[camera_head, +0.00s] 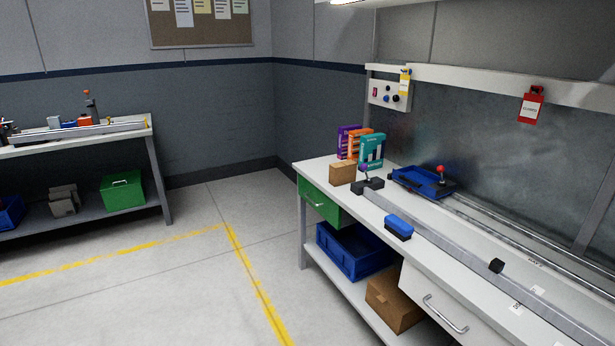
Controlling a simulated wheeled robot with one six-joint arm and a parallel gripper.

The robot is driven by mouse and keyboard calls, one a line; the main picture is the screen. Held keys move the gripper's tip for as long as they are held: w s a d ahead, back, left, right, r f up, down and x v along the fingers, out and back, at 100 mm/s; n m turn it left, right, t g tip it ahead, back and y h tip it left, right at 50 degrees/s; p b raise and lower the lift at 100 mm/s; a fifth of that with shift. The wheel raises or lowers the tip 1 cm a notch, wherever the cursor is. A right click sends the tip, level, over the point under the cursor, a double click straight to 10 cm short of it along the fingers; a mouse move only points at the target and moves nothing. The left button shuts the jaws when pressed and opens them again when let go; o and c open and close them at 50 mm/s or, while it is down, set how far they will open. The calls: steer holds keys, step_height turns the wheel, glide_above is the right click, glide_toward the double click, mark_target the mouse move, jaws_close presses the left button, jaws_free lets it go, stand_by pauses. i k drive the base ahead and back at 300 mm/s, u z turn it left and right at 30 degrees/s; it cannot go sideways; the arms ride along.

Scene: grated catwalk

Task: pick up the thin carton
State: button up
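Three thin upright cartons stand close together at the far end of the right workbench (418,232): a purple carton (344,139), an orange carton (353,147) and a teal carton (371,149) with a pale pattern. The teal one is frontmost and partly covers the orange one, which partly covers the purple one. I cannot tell which of them is meant by the thin carton. A small brown box (342,173) sits just in front of them. My gripper is not in view.
On the bench are a blue tray (412,178), a red-knobbed device (441,172), a blue brush-like block (398,226) and a long metal rail (455,253). Below are a blue bin (347,252) and cardboard box (394,301). Yellow-lined floor left of the bench is clear.

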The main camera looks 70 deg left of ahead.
mark_target(343, 172)
steer(key=u, duration=2.55)
steer(key=k, duration=0.4)
steer(key=u, duration=0.95)
steer(key=i, duration=2)
steer(key=z, duration=0.3)
steer(key=i, duration=1.7)
steer(key=z, duration=1.1)
steer(key=i, duration=1.05)
steer(key=z, duration=1.45)
steer(key=i, duration=0.65)
steer(key=z, duration=0.4)
